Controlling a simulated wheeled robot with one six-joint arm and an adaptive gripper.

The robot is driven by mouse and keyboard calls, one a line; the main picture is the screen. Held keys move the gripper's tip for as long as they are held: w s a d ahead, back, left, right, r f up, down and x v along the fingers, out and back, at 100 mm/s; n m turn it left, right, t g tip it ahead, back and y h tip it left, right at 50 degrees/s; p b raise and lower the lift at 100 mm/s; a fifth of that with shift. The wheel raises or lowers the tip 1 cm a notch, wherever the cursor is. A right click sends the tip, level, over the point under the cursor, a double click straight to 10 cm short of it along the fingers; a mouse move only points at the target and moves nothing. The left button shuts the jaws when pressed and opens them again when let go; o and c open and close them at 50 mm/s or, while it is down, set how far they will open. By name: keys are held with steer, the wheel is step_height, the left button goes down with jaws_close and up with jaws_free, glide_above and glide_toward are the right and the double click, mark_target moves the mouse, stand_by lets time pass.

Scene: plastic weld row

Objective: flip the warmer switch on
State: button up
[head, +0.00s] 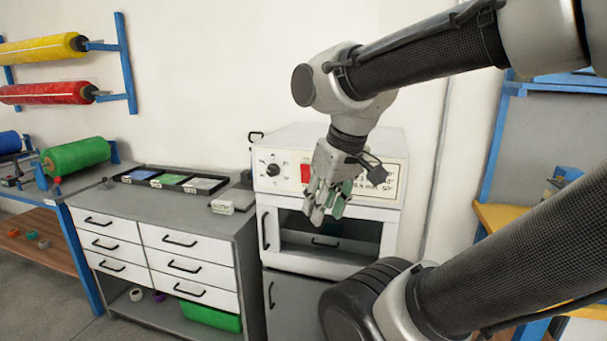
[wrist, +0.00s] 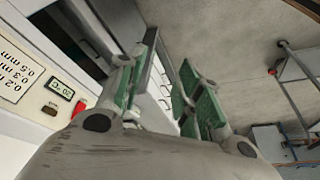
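The warmer (head: 360,138) is a white box with a front panel, standing on a grey cabinet. A red switch (head: 305,173) sits on that panel, between a black knob (head: 272,170) and my gripper. I cannot tell which way the switch is set. In the wrist view a red part (wrist: 79,108), probably the switch, shows beside a small display (wrist: 60,88), partly hidden by my gripper. My gripper (head: 327,215) hangs fingers down in front of the panel, right of the switch. Its green-padded fingers are apart, with nothing between them (wrist: 170,62).
Below the panel is the warmer's windowed door with a black handle (head: 265,231). A grey drawer bench (head: 160,212) stands to the left, with a tray of coloured pieces (head: 170,180) on top. A blue frame (head: 500,150) stands on the right.

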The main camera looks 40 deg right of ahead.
steer(key=w, duration=0.1)
steer(key=w+d+f+g, duration=0.1)
steer(key=w, duration=0.1)
steer(key=w+n+g, duration=0.1)
steer(key=shift+w+d+f+h, duration=0.3)
steer(key=shift+d+f+h, duration=0.1)
jaws_close()
steer(key=w+d+r+n+t+h, duration=0.1)
steer(key=w+d+r+n+h, duration=0.1)
steer(key=w+n, duration=0.8)
steer(key=w+d+r+n+h, duration=0.2)
steer(key=w+d+n, duration=0.2)
steer(key=w+n, duration=0.6)
steer(key=n, duration=0.4)
steer(key=shift+d+r+n+t, duration=0.15)
steer(key=shift+d+n+t, duration=0.15)
steer(key=shift+d+t, duration=0.1)
